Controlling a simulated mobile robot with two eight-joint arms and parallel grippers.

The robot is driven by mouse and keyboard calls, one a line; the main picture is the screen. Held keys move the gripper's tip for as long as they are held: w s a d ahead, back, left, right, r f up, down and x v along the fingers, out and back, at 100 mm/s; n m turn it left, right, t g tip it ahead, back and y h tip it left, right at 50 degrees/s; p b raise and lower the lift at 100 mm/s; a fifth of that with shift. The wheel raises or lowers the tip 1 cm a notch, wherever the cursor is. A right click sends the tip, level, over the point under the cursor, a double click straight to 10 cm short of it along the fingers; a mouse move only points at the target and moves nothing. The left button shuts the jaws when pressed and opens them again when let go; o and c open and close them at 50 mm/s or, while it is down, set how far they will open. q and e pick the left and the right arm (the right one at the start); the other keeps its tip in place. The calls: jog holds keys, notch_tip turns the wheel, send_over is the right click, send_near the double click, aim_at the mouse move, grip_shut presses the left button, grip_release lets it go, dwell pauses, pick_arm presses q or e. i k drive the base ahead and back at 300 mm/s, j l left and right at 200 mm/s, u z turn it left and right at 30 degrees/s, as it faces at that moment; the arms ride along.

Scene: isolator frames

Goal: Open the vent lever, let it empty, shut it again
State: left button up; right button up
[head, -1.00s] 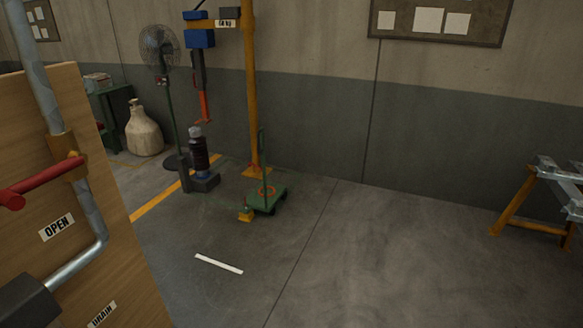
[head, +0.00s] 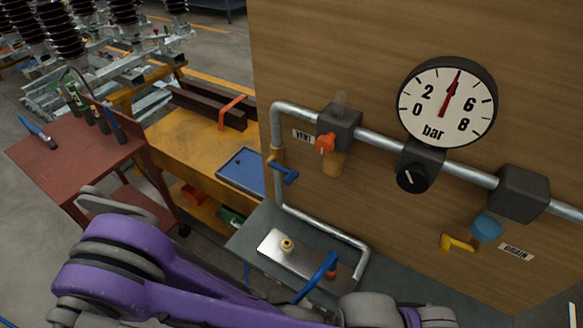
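The orange-red vent lever (head: 326,144) sits on a dark valve block (head: 341,124) on the pipe, beside the VENT label (head: 302,136). An amber piece (head: 333,164) hangs below the block. The round pressure gauge (head: 446,103) is on the wooden board (head: 410,225), its red needle pointing up, near 4 bar. A black knob (head: 412,178) is under it. My purple left arm crosses the bottom of the head view, well below the vent lever. Neither of my grippers shows.
A blue lever (head: 284,171) is on the left pipe, and a yellow drain lever (head: 457,243) is at lower right. A dark bench (head: 260,228) stands before the board. A red tool cart (head: 75,160) and a yellow table (head: 190,145) stand left; floor shows beyond them.

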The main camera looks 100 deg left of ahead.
aim_at(292, 174)
jog(key=u, duration=0.45)
jog(key=k+u, duration=0.1)
jog(key=u, duration=1.2)
jog(key=j+u, duration=0.15)
jog(key=u, duration=0.7)
jog(key=j+u, duration=0.1)
jog(key=u, duration=0.3)
jog(key=k+j+u, duration=0.25)
jog(key=k+j, duration=0.25)
jog(key=j, duration=0.25)
jog(key=i+l, duration=0.3)
